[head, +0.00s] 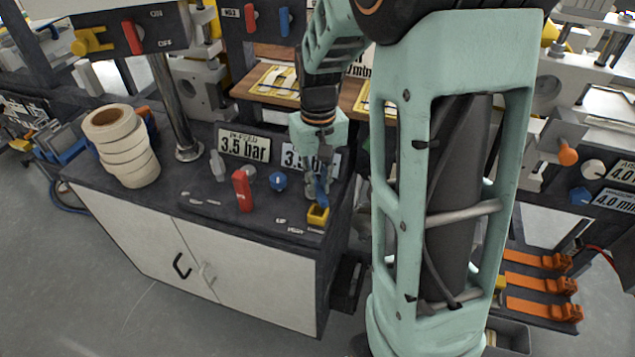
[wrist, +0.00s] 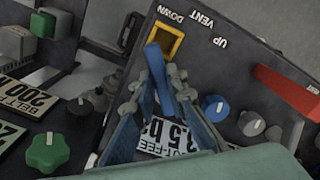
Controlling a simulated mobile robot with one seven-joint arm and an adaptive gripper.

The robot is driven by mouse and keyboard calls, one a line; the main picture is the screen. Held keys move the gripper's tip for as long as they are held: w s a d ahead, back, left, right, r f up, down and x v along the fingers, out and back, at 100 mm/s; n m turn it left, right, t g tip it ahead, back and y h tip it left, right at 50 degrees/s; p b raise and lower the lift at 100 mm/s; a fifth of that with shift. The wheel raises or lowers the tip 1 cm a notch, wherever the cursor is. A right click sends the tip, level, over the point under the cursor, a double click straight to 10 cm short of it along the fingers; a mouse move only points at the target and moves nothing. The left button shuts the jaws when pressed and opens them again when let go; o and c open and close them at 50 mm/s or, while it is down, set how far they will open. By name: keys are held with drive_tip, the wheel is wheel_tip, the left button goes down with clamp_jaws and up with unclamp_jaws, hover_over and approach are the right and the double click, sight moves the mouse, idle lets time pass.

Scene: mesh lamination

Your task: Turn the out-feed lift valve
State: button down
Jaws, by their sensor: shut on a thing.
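The out-feed lift valve's blue lever (head: 322,190) is at the right end of the dark cabinet top. My gripper (head: 320,172) reaches down over it. In the wrist view, my gripper (wrist: 158,88) is shut on the blue lever (wrist: 158,68), with a finger on each side. The lever's free end points toward a yellow square frame (wrist: 164,42) beside the DOWN label. The VENT and UP labels follow to the right of it. The yellow frame also shows in the head view (head: 318,214). The lever's pivot is hidden by my fingers.
A red lever (head: 242,190) and a blue knob (head: 279,180) stand left of my gripper; the red lever (wrist: 287,92) lies right in the wrist view. Pressure plates (head: 243,145) stand behind. A stack of tape rolls (head: 122,145) is at the far left.

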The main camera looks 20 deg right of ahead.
sight(318, 188)
drive_tip(key=shift+w+r, duration=0.1)
drive_tip(key=c, duration=1.9)
unclamp_jaws()
drive_tip(key=shift+c, duration=0.2)
wheel_tip(318, 188, up, 12)
